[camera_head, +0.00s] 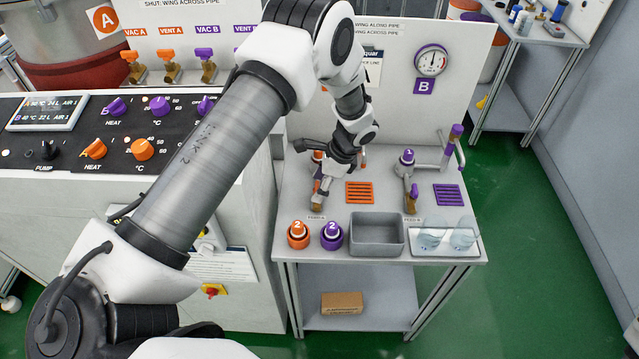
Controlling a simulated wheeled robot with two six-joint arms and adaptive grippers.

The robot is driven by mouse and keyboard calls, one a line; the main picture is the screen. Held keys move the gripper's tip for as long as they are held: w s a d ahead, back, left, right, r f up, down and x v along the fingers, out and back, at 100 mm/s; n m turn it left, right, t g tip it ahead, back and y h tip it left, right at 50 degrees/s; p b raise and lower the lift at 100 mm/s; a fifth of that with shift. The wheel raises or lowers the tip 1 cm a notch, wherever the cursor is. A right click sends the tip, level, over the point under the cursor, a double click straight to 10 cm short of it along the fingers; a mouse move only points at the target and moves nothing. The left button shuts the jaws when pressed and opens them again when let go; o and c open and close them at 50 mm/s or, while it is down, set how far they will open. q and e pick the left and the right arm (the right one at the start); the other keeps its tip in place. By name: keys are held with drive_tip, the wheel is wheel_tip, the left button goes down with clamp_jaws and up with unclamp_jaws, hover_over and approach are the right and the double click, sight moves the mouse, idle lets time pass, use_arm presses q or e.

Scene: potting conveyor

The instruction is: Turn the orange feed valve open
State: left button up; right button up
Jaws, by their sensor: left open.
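The orange feed valve (317,204) stands at the left of the small table, above a label that seems to read FEED A. Its brass lower part shows, but its orange wing is mostly hidden by my left gripper (324,186). The gripper points down at the valve and is open, with its fingers at or very close to the wing. I cannot tell whether they touch it, or how the wing is turned. My right gripper is not in view.
A purple feed valve (412,197) stands to the right. Orange (298,236) and purple (331,237) round pieces marked 2, a grey bin (377,249) and a tray with glassware (455,247) line the front edge. A control console (60,185) stands left.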

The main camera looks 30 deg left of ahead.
use_arm(q)
drive_tip(key=shift+r, duration=0.1)
drive_tip(key=shift+r, duration=0.25)
drive_tip(key=v, duration=1.1)
drive_tip(key=shift+w+d+r, duration=0.1)
drive_tip(key=shift+r, duration=0.05)
